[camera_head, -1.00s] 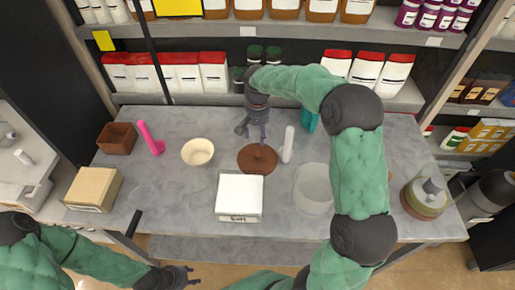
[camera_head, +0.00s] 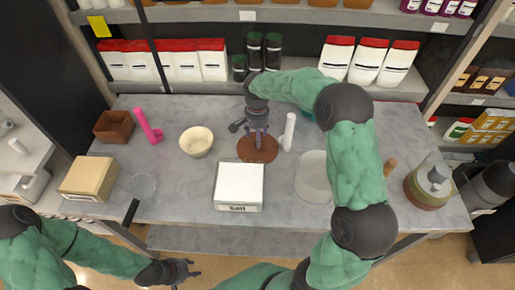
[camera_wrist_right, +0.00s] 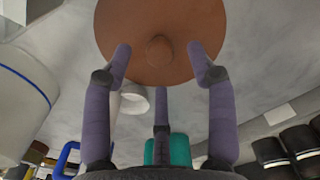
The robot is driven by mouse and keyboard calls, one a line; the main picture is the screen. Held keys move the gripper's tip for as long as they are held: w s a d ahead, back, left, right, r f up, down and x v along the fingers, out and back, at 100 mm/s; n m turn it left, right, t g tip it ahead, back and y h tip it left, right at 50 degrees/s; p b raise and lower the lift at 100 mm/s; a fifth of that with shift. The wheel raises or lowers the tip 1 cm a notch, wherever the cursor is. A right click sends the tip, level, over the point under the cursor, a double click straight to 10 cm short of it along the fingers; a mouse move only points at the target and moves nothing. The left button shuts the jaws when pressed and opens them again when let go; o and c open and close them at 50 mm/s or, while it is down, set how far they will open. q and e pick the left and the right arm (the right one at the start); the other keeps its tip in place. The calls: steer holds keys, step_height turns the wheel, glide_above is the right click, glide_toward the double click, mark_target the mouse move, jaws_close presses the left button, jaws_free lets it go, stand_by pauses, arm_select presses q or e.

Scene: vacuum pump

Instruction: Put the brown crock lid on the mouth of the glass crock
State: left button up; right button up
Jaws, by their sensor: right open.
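The brown crock lid (camera_head: 257,152), a flat disc, lies on the grey counter; its round knob shows in the right wrist view (camera_wrist_right: 158,50). My right gripper (camera_head: 258,141) is just above the lid, pointing down. In the right wrist view its purple fingers (camera_wrist_right: 158,52) are open, spread either side of the knob and apart from it.
A white box (camera_head: 240,183) stands in front of the lid and a white bottle (camera_head: 289,132) close to its right. A cream bowl (camera_head: 196,141), pink tool (camera_head: 148,126), brown pot (camera_head: 114,126) and cardboard box (camera_head: 88,178) are left.

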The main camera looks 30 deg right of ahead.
step_height(320, 180, down, 4)
steer(key=shift+d+f+b, duration=0.15)
steer(key=shift+f+b, duration=0.05)
steer(key=shift+b, duration=0.25)
jaws_close()
steer(key=shift+r, duration=0.2)
step_height(320, 180, up, 28)
steer(key=p, duration=0.5)
steer(key=shift+f, duration=0.15)
